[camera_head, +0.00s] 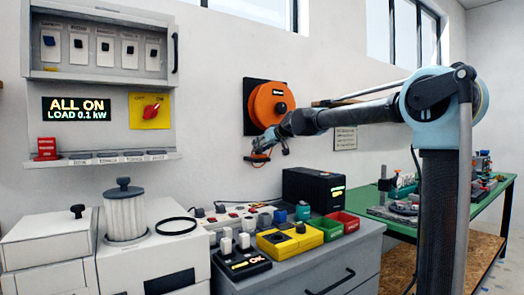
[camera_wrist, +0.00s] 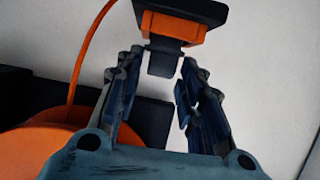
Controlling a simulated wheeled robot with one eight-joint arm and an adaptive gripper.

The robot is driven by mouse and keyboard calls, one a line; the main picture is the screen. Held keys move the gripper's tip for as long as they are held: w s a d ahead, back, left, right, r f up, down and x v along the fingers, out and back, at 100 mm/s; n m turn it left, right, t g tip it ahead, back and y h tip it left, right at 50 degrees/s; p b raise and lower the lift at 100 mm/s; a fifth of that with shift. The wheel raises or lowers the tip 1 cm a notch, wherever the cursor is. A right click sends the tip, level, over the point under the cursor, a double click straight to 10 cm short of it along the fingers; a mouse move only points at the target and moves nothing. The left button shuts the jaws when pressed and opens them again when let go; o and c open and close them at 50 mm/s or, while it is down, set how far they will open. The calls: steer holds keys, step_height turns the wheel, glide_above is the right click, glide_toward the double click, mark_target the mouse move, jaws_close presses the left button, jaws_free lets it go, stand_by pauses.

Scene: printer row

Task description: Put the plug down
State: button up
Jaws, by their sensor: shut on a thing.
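The plug (camera_wrist: 180,20) is black and orange and shows at the top of the wrist view, at my fingertips. My gripper (camera_wrist: 160,65) is shut on its narrow dark end, between the two fingers. An orange cable (camera_wrist: 88,50) runs down at the left of that view. In the head view my gripper (camera_head: 264,152) is in the air in front of the wall, just below an orange cable reel (camera_head: 270,103). The plug itself is too small to make out clearly there.
Below stands a grey cabinet (camera_head: 340,262) with a power strip, a yellow two-part box (camera_head: 290,238), a black box (camera_head: 312,188), a green bin (camera_head: 327,228) and a red bin (camera_head: 343,219). Its top is crowded. A green table (camera_head: 400,224) stands at right.

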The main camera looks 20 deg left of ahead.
steer(key=shift+f, duration=0.4)
steer(key=o, duration=1.2)
steer(key=shift+c, duration=0.2)
steer(key=v, duration=1.2)
steer(key=s+d+f+m+g+h, duration=0.1)
steer(key=s+d+f+h, duration=0.15)
steer(key=d+f, duration=0.5)
steer(key=s+d+f+m+h, duration=0.1)
steer(key=s+d+f, duration=0.3)
steer(key=d+f, duration=0.3)
steer(key=s+d+f+m+g+h, duration=0.2)
steer(key=s+d+f+m+h, duration=0.1)
steer(key=s+d+f, duration=1.1)
steer(key=s+d+f+m+g+h, duration=0.3)
steer(key=s+d+f+m, duration=0.1)
steer(key=s+d+f, duration=1)
step_height(320, 180, down, 4)
steer(key=shift+s+f+m+h, duration=0.1)
steer(key=shift+s+m+h, duration=0.1)
steer(key=shift+m+h, duration=0.15)
steer(key=shift+d, duration=0.1)
